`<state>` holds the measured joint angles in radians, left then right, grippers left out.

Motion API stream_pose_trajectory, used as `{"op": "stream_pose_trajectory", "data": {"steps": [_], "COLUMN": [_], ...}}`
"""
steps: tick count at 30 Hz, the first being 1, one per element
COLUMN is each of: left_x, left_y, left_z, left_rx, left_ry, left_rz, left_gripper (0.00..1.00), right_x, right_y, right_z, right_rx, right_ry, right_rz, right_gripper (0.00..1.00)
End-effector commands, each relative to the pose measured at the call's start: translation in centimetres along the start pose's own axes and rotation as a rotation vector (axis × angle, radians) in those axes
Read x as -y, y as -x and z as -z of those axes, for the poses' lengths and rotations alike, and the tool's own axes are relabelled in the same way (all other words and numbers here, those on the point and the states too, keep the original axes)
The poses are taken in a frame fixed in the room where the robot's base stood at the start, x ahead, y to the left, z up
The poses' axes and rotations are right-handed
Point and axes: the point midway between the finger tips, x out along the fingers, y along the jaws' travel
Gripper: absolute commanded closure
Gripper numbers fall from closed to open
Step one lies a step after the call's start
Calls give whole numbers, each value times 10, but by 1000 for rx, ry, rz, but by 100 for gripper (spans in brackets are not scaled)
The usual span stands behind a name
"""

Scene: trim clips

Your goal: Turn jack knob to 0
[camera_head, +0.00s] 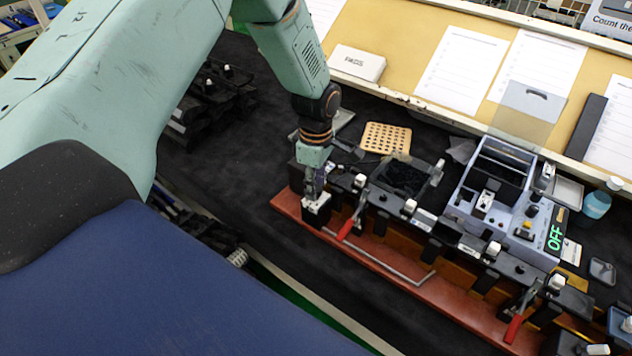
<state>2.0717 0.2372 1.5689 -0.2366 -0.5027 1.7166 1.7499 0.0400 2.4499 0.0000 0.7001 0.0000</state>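A grey bench device (508,200) stands at the right, with a lit green OFF display (556,230). Small dark knobs, one of them a black knob (533,210), sit on its face. No label or pointer is readable, so I cannot tell which is the jack knob or its setting. My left gripper (315,196) points down at the left end of the red rail fixture (400,276). Its fingertips are at a black block with a white top (317,209). Whether they grip it is too small to tell. My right gripper is out of view.
Red-handled toggle clamps (345,229) (513,328) stand on the fixture, with several white-topped clips along it. A black bin (402,178) and a perforated tan board (386,138) lie behind. Paper sheets (462,70) cover the back board.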

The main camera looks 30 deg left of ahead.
Motion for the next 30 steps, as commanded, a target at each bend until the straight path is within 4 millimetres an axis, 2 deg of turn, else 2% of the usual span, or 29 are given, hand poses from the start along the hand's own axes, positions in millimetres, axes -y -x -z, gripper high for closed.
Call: {"op": "stream_pose_trajectory", "data": {"steps": [2,12,23,30], "left_x": [0,0,0,0], "left_y": [0,0,0,0], "left_z": [0,0,0,0], "left_rx": [0,0,1,1], "left_ry": [0,0,-42,-190], "left_rz": [0,0,-1,-1], "left_gripper": [70,99,100,100], "right_x": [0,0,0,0], "right_y": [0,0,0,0], "right_z": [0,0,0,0], "right_rx": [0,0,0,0], "right_ry": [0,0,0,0], "right_rz": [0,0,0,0], "right_gripper": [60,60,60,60]}}
